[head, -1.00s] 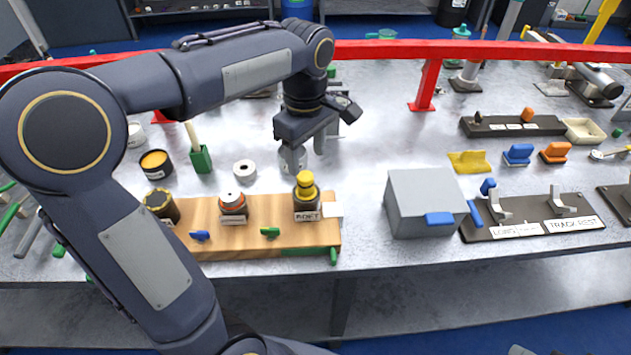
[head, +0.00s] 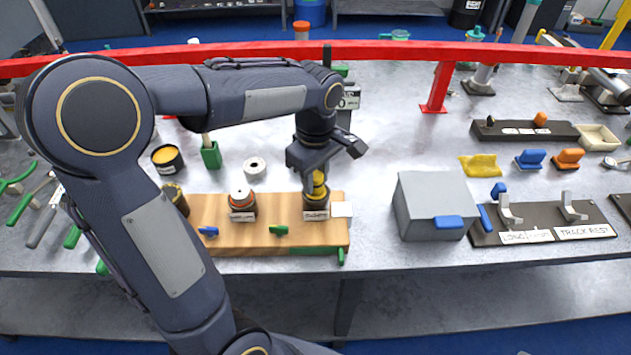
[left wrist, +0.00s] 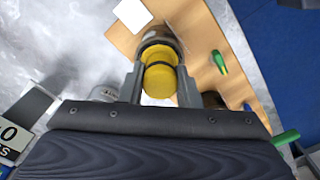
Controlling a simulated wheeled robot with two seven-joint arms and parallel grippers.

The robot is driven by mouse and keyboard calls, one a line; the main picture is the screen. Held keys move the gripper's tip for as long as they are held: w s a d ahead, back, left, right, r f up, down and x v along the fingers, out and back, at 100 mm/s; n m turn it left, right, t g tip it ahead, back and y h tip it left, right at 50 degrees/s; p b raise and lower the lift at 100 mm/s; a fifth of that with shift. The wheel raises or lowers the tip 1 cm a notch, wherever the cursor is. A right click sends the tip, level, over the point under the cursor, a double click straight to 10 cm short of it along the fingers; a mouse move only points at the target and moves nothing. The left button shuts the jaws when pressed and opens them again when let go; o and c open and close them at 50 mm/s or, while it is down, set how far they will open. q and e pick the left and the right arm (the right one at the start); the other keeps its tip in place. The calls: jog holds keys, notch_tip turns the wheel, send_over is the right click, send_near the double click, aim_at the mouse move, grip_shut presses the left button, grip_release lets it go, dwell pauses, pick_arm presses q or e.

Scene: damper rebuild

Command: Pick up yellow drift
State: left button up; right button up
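The yellow drift (head: 319,188) stands upright in a dark round holder (head: 316,203) with a label on its front, at the right end of the wooden board (head: 275,238). My left gripper (head: 317,182) is over it, pointing down, and partly hides it in the head view. In the left wrist view, the drift's yellow top (left wrist: 160,80) sits between the two fingers (left wrist: 160,72), one on each side. The fingers are spread about as wide as the yellow top, and no clear grip on it shows. My right gripper is not in view.
A white ring (head: 255,166) and a green cup (head: 211,155) stand behind the board. A grey box (head: 432,200) stands to the right. A red rail (head: 420,50) crosses the back of the bench.

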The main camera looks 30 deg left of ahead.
pick_arm(q)
jog(key=c, duration=0.3)
jog(key=shift+r, duration=0.1)
